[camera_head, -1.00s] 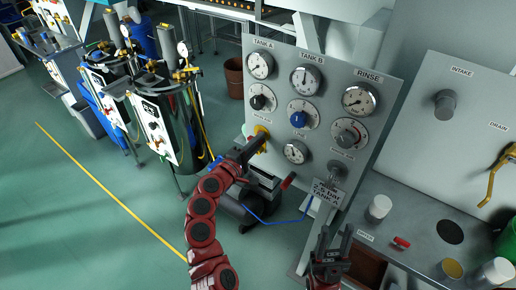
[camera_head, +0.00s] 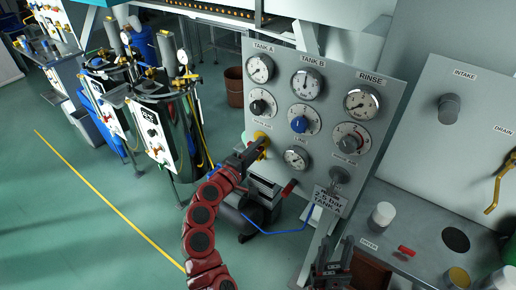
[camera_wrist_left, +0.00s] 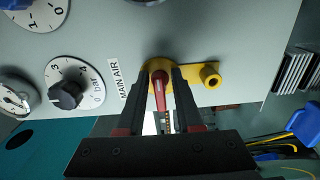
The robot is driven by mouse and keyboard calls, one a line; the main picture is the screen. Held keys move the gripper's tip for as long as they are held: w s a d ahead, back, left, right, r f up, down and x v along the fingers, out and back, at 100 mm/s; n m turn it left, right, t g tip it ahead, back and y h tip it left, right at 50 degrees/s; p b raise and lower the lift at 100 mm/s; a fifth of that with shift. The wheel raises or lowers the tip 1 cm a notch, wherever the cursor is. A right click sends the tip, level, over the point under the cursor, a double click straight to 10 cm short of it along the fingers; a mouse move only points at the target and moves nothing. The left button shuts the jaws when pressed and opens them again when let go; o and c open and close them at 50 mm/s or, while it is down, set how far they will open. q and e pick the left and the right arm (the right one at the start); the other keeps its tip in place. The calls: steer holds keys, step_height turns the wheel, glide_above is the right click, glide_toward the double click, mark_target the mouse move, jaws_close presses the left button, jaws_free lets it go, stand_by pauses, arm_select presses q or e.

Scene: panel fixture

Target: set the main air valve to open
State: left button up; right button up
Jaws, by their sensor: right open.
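The main air valve is a yellow fitting (camera_head: 262,138) at the lower left of the grey gauge panel. In the left wrist view its yellow body (camera_wrist_left: 210,70) sits beside the "MAIN AIR" label (camera_wrist_left: 115,84), with a red handle (camera_wrist_left: 159,92). My left gripper (camera_head: 257,148) is at the valve. In the left wrist view its two fingers (camera_wrist_left: 160,76) stand on either side of the red handle, with narrow gaps showing. In the head view the arm partly hides the valve. My right gripper (camera_head: 333,258) is open and empty, low in front of the panel.
The panel (camera_head: 340,85) carries several gauges and knobs, and a "2.5 bar TANK A" tag (camera_head: 328,200). To the right is a bench (camera_head: 405,225) with a white-capped jar (camera_head: 382,215) and a small red item (camera_head: 406,251).

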arm_select(q)
steer(key=shift+o, duration=0.4)
steer(key=b+v, duration=0.1)
steer(key=v, duration=1.6)
steer(key=shift+s+b, duration=0.15)
steer(key=shift+b, duration=0.2)
steer(key=shift+a, duration=0.1)
